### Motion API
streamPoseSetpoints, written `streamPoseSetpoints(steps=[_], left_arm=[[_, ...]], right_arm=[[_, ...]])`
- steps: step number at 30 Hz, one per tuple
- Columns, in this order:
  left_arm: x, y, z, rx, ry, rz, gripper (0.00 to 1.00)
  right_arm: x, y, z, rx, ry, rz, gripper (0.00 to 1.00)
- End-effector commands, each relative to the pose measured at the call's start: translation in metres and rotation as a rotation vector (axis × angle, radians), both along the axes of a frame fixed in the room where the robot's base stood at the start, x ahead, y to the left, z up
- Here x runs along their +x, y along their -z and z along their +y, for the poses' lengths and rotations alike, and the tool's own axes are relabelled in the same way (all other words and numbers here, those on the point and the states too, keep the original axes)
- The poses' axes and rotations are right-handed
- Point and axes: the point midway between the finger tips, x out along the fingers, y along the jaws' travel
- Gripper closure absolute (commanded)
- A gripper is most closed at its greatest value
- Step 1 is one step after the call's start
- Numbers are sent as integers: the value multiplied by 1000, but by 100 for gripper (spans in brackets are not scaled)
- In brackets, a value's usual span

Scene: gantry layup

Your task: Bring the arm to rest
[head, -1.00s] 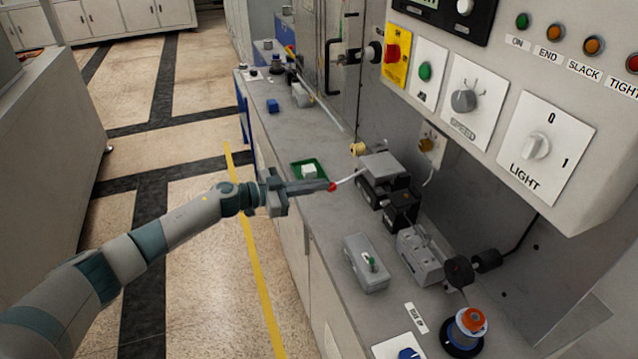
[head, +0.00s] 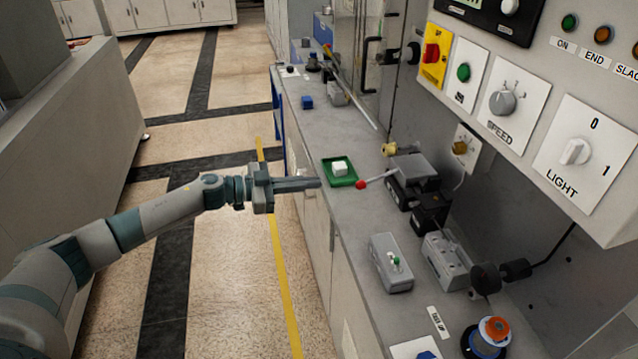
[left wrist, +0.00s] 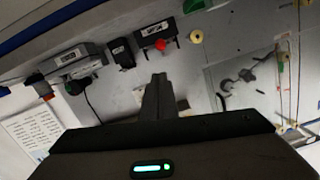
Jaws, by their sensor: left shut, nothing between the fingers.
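My left gripper (head: 318,183) is shut with nothing between its fingers. In the head view it is held out level over the front edge of the grey bench, just left of the red ball-ended lever (head: 361,185) and apart from it. In the left wrist view the closed fingers (left wrist: 158,82) point toward the bench equipment, with the red knob (left wrist: 160,45) beyond their tips. My left arm reaches in from the lower left over the floor. My right gripper is not in view.
A grey switch box (head: 391,262) stands nearer. A control panel (head: 560,110) overhangs at the right. The floor (head: 220,250) left of the bench is clear.

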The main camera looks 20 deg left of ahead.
Motion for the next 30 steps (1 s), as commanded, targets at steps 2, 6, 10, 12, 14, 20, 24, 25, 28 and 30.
streamPoseSetpoints(steps=[2,6,10,12,14,20,24,25,28,30], left_arm=[[-1,0,2,0,0,0,100],[-1,0,2,0,0,0,100],[-1,0,1,0,0,0,100],[-1,0,1,0,-1,0,100],[-1,0,1,0,-1,0,100],[3,12,2,-9,-26,2,100],[12,48,8,-23,-105,7,100],[13,60,10,-27,-132,11,100],[16,109,19,-27,-232,32,100],[14,149,27,-18,-311,57,100]], right_arm=[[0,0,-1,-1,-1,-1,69],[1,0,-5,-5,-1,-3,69],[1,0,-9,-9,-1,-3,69],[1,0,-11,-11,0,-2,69],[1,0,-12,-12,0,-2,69],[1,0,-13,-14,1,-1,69],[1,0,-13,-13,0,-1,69],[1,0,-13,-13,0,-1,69],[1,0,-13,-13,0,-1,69],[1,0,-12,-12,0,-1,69]])
